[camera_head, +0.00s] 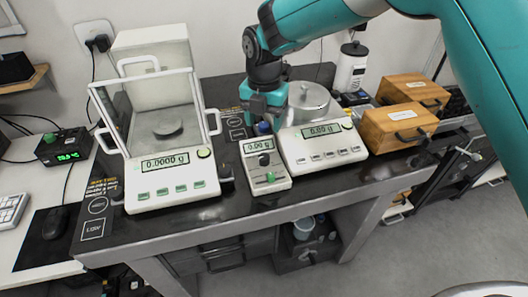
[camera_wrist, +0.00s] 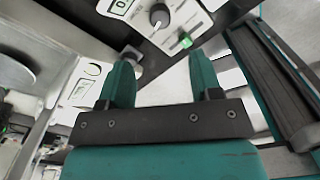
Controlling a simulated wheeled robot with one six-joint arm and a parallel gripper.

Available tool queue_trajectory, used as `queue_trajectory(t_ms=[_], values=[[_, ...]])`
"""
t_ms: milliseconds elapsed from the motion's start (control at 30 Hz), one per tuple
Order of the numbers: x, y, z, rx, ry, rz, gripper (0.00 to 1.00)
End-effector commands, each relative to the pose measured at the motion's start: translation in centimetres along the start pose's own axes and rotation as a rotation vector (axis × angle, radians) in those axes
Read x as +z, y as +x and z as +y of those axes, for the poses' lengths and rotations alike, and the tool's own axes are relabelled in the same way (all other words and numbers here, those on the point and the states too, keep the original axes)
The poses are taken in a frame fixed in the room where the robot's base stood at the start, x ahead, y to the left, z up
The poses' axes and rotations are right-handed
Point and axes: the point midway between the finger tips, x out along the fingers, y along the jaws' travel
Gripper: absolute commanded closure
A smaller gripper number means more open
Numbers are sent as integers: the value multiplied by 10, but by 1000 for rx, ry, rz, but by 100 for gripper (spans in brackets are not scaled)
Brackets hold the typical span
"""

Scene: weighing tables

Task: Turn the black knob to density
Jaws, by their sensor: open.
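The black knob (camera_head: 264,159) sits on the face of a small white instrument (camera_head: 281,184) in the middle of the dark table. Its display reads 0.00 g, and a green slider (camera_head: 271,177) is below the knob. In the wrist view the knob (camera_wrist: 159,16) is round and dark with a pale mark. The lettering around it is too small to read. My gripper (camera_head: 263,108) is above the back of the instrument. In the wrist view my gripper (camera_wrist: 160,70) is open and empty, with the knob beyond its fingertips and apart from them.
A glass-sided balance (camera_head: 160,193) stands close on the left. A wider scale (camera_head: 325,154) with a round metal cover (camera_head: 309,98) stands close on the right. Wooden drawer boxes (camera_head: 398,127) are farther right. The table's front strip is mostly clear.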

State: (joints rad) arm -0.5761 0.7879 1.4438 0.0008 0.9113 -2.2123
Motion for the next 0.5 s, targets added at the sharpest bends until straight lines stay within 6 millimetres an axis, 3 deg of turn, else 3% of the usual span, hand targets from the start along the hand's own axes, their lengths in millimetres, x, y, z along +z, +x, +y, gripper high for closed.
queue_trajectory(t_ms=[300, 500], values=[[0, 72, -1, -3, 2, 3, 41], [0, 102, 0, 0, 2, 1, 41]])
